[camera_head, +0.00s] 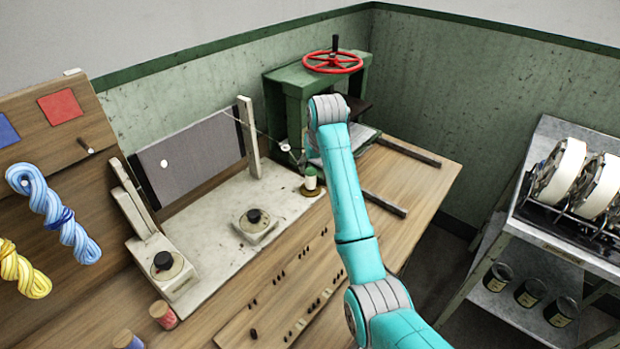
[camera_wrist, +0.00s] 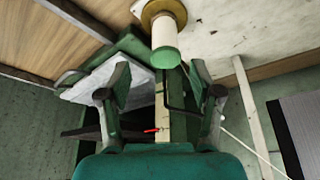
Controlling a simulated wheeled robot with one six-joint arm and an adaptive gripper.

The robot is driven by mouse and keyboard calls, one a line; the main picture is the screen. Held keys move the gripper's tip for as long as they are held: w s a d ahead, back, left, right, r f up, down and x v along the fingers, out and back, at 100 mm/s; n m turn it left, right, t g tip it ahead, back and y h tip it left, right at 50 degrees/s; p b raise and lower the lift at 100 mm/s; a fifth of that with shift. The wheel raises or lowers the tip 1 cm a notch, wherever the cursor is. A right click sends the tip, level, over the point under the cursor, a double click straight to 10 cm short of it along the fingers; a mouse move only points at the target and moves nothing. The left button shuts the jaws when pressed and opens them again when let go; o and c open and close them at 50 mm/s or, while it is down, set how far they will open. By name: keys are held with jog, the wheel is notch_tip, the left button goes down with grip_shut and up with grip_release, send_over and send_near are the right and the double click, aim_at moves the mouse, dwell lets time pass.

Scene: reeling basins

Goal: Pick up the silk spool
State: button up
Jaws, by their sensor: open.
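A small spool (camera_head: 310,180) with a pale side and a green end stands upright on a round brass base, at the right end of the pale machine bed. It also shows in the wrist view (camera_wrist: 165,36), at the top centre, its green end towards me. My gripper (camera_wrist: 160,84) is open, its two dark green fingers spread apart with nothing held. The spool is beyond the fingertips, roughly in line with the gap between them. In the head view my gripper is mostly hidden by the arm.
A green press with a red handwheel (camera_head: 332,62) stands behind the spool. A grey panel (camera_head: 190,155) is upright to the left, with a post beside it. Pink (camera_head: 163,315) and blue-topped (camera_head: 127,340) spools are at front left. A reel rack (camera_head: 570,250) stands at right.

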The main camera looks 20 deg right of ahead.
aim_at(311, 172)
jog(key=shift+a+x, duration=0.2)
jog(key=shift+x, duration=1.4)
jog(key=shift+a+x, duration=0.15)
jog(key=shift+x, duration=1.45)
jog(key=shift+s, duration=0.1)
grip_shut()
